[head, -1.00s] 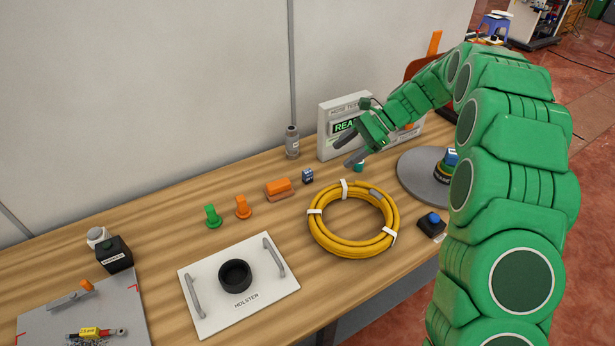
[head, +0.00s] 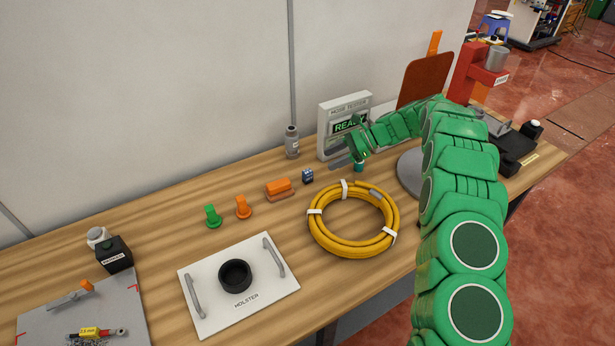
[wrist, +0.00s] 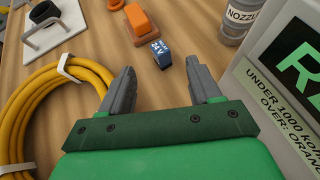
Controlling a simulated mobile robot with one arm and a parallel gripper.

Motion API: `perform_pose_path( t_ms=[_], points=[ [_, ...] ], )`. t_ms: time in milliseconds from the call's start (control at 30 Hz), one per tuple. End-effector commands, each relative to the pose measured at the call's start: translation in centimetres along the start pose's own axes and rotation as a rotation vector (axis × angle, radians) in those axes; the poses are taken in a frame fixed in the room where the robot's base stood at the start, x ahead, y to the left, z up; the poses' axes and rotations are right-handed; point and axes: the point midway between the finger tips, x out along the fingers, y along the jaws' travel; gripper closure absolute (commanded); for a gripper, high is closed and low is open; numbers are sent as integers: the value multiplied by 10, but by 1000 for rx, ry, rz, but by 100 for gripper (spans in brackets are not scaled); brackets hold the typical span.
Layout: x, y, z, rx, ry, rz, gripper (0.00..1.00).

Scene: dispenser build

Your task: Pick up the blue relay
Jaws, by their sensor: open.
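The blue relay (head: 307,176) is a small blue block with a white label, standing on the wooden bench between the orange block and the yellow hose coil. In the wrist view the relay (wrist: 161,54) lies beyond the fingertips, roughly between their lines, with its label reading 24 V. My gripper (wrist: 168,78) is open and empty, its two grey fingers apart on either side. In the head view my gripper (head: 340,164) is low in front of the tester box, to the right of the relay and not touching it.
An orange block (head: 280,188) stands left of the relay and a grey nozzle bottle (head: 292,143) behind it. The tester box (head: 345,110) is close behind my gripper. The yellow hose coil (head: 318,232) lies in front. Bare bench surrounds the relay.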

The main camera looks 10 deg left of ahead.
Motion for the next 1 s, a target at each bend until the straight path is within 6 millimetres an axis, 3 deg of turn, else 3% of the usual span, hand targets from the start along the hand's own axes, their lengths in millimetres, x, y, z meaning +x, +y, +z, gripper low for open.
perform_pose_path(
  t_ms=[467,733,1000],
  points=[
    [36,1,-2,2,-1,2,37],
    [71,1,-3,0,-1,4,37],
    [76,1,-4,-1,0,1,37]
  ],
)
